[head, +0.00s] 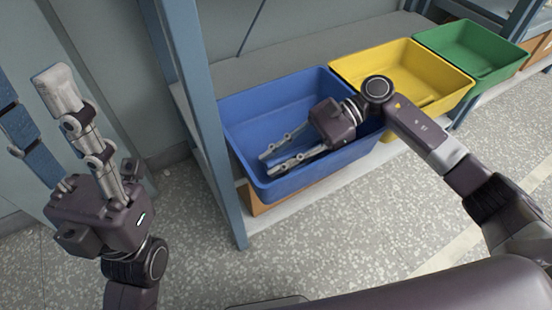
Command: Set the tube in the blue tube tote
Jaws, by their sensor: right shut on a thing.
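The blue tube tote (235,118) sits on the low shelf, at the left end of a row of totes. My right gripper (268,163) reaches down inside it from the right, with its fingers pointing toward the tote's front left corner. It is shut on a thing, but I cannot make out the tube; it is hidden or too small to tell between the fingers. Whether it touches the tote floor cannot be told. My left gripper (31,84) is raised at the far left, away from the totes, with its fingers apart and nothing seen between them.
A yellow tote (455,88) stands right of the blue one, and a green tote (495,49) beyond it. A blue-grey shelf post (205,110) rises at the blue tote's left. Cardboard boxes show beneath and at the far right. The speckled floor in front is clear.

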